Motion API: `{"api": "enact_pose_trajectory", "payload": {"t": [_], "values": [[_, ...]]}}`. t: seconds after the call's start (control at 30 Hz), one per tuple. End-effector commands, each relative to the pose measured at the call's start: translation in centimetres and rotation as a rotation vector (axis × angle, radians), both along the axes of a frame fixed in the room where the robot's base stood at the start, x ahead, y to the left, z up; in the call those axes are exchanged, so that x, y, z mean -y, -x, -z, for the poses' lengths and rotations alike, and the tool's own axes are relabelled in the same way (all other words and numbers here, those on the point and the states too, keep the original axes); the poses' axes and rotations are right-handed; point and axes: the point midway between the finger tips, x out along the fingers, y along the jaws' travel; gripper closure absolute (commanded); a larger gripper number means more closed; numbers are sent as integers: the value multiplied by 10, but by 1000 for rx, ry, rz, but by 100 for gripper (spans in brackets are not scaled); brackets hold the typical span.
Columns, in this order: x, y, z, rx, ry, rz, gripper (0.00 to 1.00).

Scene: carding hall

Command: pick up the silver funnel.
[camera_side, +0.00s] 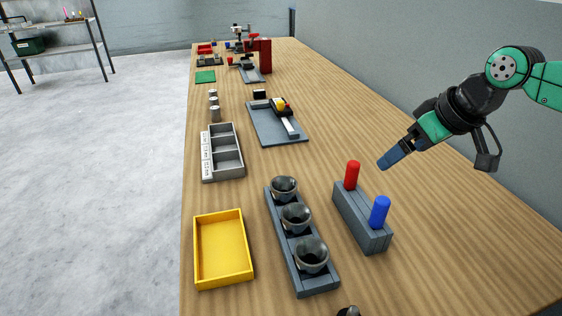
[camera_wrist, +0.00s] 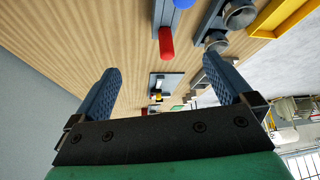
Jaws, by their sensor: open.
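No single silver funnel stands out. Three grey metallic, round-mouthed cups or funnels (camera_side: 296,217) sit in a row in a long dark grey rack (camera_side: 318,287), mouths up. Two also show at the top of the wrist view (camera_wrist: 240,14). The tip of a small greyish object (camera_side: 348,311) shows at the bottom edge of the side view, mostly cut off; I cannot tell what it is. My gripper (camera_side: 390,160) is above the table, right of the rack and apart from everything. In the wrist view, its blue fingers (camera_wrist: 162,68) are spread with nothing between them.
A grey block (camera_side: 373,238) with a red peg (camera_side: 352,175) and a blue peg (camera_side: 379,212) stands between the rack and my gripper. A yellow tray (camera_side: 222,283) lies left. A grey compartment box (camera_side: 238,148) and a grey board (camera_side: 267,128) lie beyond. The table's right side is clear.

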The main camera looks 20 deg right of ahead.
Motion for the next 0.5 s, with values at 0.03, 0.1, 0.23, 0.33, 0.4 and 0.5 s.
{"api": "enact_pose_trajectory", "payload": {"t": [0.03,0.1,0.23,0.33,0.4,0.5], "values": [[-13,-16,1,-12,4,-47,0],[-30,-35,6,-32,11,-115,0],[-65,-68,23,-64,24,-241,0],[-91,-87,43,-87,33,-332,0],[-107,-96,57,-100,38,-388,0],[-125,-104,74,-114,44,-449,0]]}}
